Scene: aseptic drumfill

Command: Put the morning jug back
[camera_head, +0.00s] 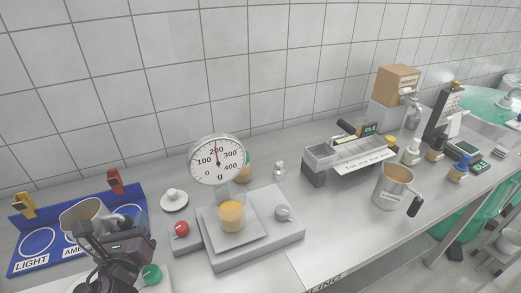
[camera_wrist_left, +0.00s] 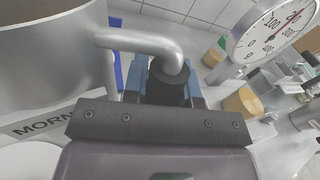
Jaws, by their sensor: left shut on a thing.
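The morning jug, a metal jug (camera_head: 80,214) with a label starting "MORN", is at the left of the head view and fills the left of the left wrist view (camera_wrist_left: 45,65). My left gripper (camera_head: 106,245) is shut on the jug's bent tube handle (camera_wrist_left: 140,42). The jug is over or on a blue board (camera_head: 18,262) with pale ringed places, labelled "LIGHT" and "AMB…"; I cannot tell whether it touches. The gripper hides part of the board and its other labels. My right gripper is not in view.
A yellow clip (camera_head: 24,206) and a red clip (camera_head: 115,181) stand at the board's back edge. Another metal jug (camera_head: 392,186) stands farther right.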

